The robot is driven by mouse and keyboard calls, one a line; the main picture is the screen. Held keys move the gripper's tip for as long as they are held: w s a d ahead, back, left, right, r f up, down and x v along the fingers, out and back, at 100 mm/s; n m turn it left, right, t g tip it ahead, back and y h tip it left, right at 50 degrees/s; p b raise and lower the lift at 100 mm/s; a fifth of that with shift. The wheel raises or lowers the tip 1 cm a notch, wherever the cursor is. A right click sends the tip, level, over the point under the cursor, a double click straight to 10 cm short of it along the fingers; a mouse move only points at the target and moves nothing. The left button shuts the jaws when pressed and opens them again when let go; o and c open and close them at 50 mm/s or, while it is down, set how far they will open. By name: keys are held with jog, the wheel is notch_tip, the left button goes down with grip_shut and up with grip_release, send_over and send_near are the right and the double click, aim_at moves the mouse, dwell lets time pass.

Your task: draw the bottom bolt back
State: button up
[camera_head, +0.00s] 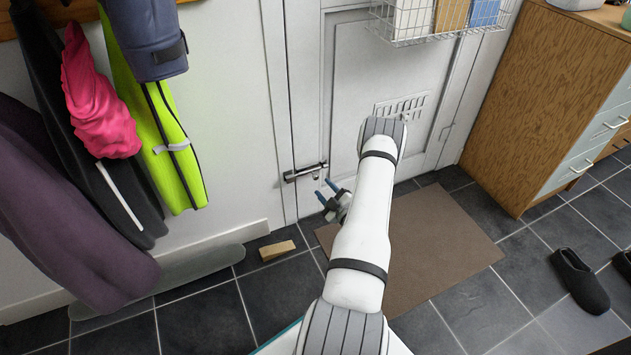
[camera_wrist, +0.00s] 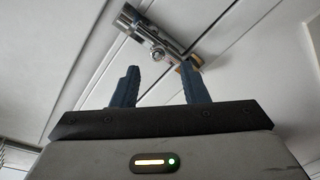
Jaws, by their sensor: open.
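The bottom bolt (camera_head: 305,172) is a small metal barrel bolt low on the left side of the white door (camera_head: 350,80), at the door's edge by the frame. In the wrist view the bolt (camera_wrist: 150,32) runs diagonally, with a round knob (camera_wrist: 157,53) standing out from its barrel. My gripper (camera_head: 328,192) is just below and right of the bolt in the head view. Its two blue fingers are apart and empty. In the wrist view my gripper (camera_wrist: 158,82) points toward the bolt, with the knob beyond the gap between the fingertips. The fingers look clear of the knob.
A wooden wedge (camera_head: 277,250) lies on the dark tiles left of the brown mat (camera_head: 440,240). Coats (camera_head: 165,130) hang at left. A wire basket (camera_head: 430,35) is on the door above. A wooden cabinet (camera_head: 530,90) and dark slippers (camera_head: 578,280) are at right.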

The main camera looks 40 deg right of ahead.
aim_at(316, 179)
jog(key=w, duration=0.2)
jog(key=w+b, duration=0.1)
jog(key=w, duration=0.1)
jog(key=w+d+b, duration=0.1)
jog(key=w, duration=0.2)
jog(key=shift+r, duration=0.1)
jog(key=shift+a, duration=0.15)
grip_shut()
